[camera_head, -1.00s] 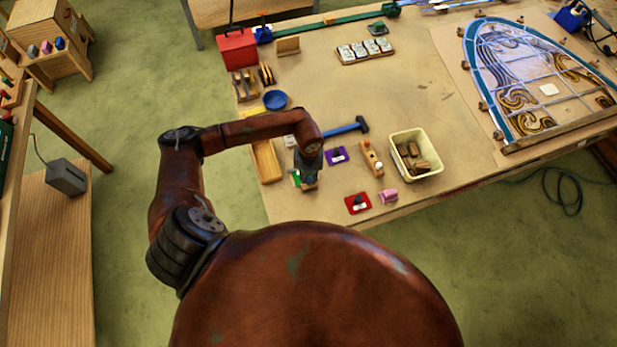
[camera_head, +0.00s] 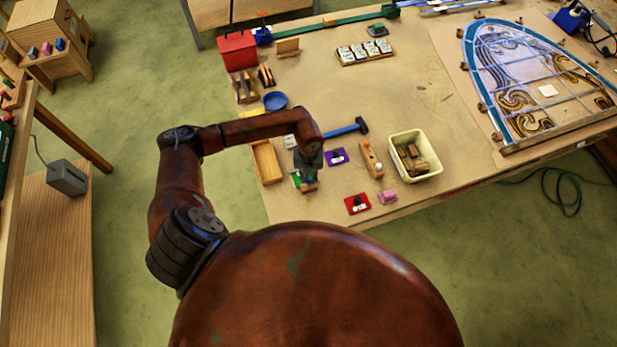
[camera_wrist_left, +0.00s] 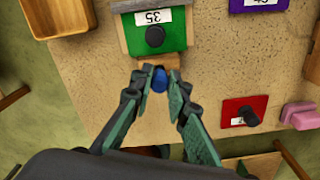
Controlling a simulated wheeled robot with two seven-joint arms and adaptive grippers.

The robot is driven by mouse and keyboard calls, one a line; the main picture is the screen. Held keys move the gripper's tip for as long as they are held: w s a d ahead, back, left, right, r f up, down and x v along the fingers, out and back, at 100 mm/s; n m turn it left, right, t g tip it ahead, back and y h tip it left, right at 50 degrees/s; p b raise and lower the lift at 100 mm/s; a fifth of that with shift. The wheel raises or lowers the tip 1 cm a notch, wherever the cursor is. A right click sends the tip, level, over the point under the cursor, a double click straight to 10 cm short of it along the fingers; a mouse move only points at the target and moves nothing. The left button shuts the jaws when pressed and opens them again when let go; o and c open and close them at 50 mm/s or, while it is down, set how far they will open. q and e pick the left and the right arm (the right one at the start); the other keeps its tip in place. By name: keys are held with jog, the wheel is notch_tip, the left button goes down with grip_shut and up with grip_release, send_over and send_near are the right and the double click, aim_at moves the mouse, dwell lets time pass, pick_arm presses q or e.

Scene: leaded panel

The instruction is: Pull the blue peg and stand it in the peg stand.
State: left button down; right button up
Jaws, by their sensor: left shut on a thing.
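My left gripper (camera_wrist_left: 159,76) is shut on the blue peg (camera_wrist_left: 158,80), which shows between its two fingertips in the left wrist view. The peg is at the near edge of a small wooden box (camera_wrist_left: 124,36) with a green face marked 35 and a black knob. A wooden tab (camera_wrist_left: 160,61) of the box is right behind the peg. Whether the peg is still in the box I cannot tell. In the head view my left gripper (camera_head: 308,178) is over this box and mostly covers it. I cannot make out the peg stand for sure. My right gripper is not in view.
Near the gripper are a purple card (camera_head: 336,157), a red card (camera_head: 357,204), a pink block (camera_head: 388,196), a wooden plane (camera_head: 371,158) and a blue hammer (camera_head: 345,129). A cream bin (camera_head: 434,165) holds wooden blocks. A wooden tray (camera_head: 266,162) lies left. The table's middle is clear.

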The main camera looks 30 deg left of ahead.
pick_arm(q)
jog(key=shift+r+p, duration=0.6)
jog(key=shift+r, duration=0.7)
jog(key=c, duration=2.4)
grip_release()
grip_shut()
